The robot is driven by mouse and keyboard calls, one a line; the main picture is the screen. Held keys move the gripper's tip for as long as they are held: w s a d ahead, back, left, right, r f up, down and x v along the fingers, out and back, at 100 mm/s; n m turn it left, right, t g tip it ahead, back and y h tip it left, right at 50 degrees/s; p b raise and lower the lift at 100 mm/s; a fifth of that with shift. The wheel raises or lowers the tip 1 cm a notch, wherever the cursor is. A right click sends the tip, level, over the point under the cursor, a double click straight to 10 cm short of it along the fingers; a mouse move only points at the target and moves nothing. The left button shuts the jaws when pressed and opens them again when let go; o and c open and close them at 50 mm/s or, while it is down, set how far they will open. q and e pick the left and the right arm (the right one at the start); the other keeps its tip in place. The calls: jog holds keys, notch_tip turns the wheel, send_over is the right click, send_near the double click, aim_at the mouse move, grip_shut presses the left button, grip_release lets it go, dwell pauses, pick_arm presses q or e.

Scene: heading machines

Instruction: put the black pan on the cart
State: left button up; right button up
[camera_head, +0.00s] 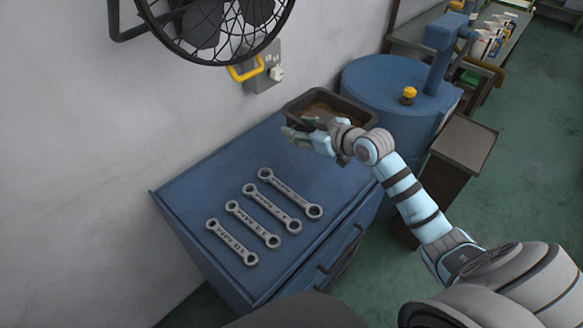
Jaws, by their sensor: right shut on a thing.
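The black pan (287,105) is a dark rectangular tray with a brownish inside. It is at the far right end of the blue drawer cabinet, which looks like the cart (200,185), close to a blue drum. My right gripper (299,133) is at the pan's near side and shut on its rim. The fingers and wrist hide part of the pan's near wall. I cannot tell whether the pan touches the cabinet top or hangs just above it. My left gripper is not in view.
Several grey wrenches (259,216) lie in a row on the blue top. A blue drum (385,75) with a yellow knob (409,93) stands behind my right wrist. A brown stand (465,142) is to the right. A caged fan (215,25) hangs on the wall.

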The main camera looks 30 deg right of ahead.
notch_tip(320, 180, down, 14)
jog(key=b, duration=0.3)
jog(key=shift+d, duration=0.1)
jog(key=shift+f, duration=0.15)
jog(key=o, duration=1.3)
jog(key=shift+s, duration=0.1)
